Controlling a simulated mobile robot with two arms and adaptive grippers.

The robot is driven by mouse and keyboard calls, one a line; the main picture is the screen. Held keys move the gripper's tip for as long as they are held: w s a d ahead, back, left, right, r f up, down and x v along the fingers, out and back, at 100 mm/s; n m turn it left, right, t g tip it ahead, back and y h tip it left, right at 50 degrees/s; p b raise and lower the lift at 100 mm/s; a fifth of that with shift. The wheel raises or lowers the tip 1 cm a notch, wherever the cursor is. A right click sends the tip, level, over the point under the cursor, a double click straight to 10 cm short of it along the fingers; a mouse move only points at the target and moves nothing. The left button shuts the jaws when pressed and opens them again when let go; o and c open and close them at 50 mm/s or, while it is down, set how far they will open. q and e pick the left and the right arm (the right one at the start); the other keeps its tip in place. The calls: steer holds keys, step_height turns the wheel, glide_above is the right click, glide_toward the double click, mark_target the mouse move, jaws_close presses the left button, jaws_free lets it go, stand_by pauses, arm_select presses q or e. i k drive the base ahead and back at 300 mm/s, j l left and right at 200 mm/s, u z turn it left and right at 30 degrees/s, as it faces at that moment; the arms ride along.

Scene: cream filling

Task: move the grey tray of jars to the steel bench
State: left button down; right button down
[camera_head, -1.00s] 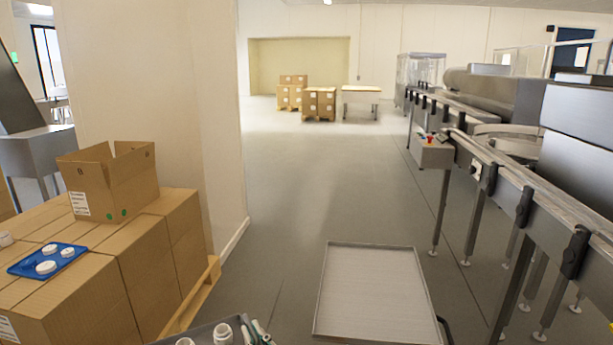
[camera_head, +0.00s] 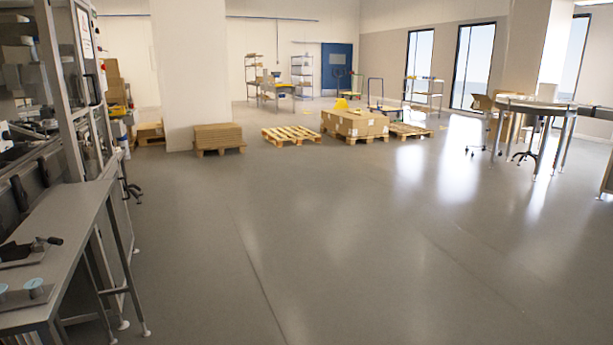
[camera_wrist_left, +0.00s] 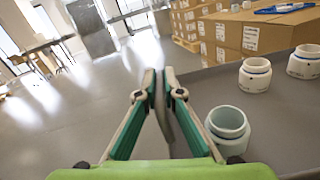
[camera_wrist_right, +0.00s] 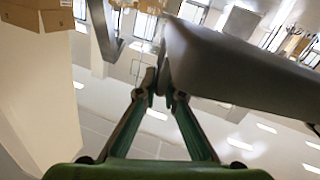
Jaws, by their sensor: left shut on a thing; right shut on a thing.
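The grey tray (camera_wrist_left: 195,92) shows in the left wrist view with white jars on it, one near jar (camera_wrist_left: 228,124) and others such as this jar (camera_wrist_left: 255,76), all upright. My left gripper (camera_wrist_left: 160,88) is shut on the tray's edge. In the right wrist view the tray (camera_wrist_right: 240,75) is a dark grey slab. My right gripper (camera_wrist_right: 164,88) is shut on its edge. The tray and both grippers are out of the head view. A steel bench (camera_head: 70,222) stands at the left of the head view, with small items on its near end.
Steel machinery (camera_head: 82,110) stands behind the bench. The grey floor (camera_head: 330,240) ahead is wide and clear. Pallets (camera_head: 290,135) and boxes (camera_head: 355,124) are farther off, and a round table (camera_head: 540,106) stands at right. Stacked cartons (camera_wrist_left: 235,38) show in the left wrist view.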

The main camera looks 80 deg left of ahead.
mark_target(68, 205)
steer(key=j+u, duration=0.1)
steer(key=u, duration=2.45)
steer(key=i+l+u, duration=0.1)
steer(key=i+l, duration=0.35)
steer(key=i, duration=0.15)
steer(key=i+l+u, duration=0.1)
steer(key=i+l, duration=0.35)
steer(key=i+u, duration=0.35)
steer(key=i+l+u, duration=0.2)
steer(key=i+u, duration=0.15)
steer(key=u, duration=1.3)
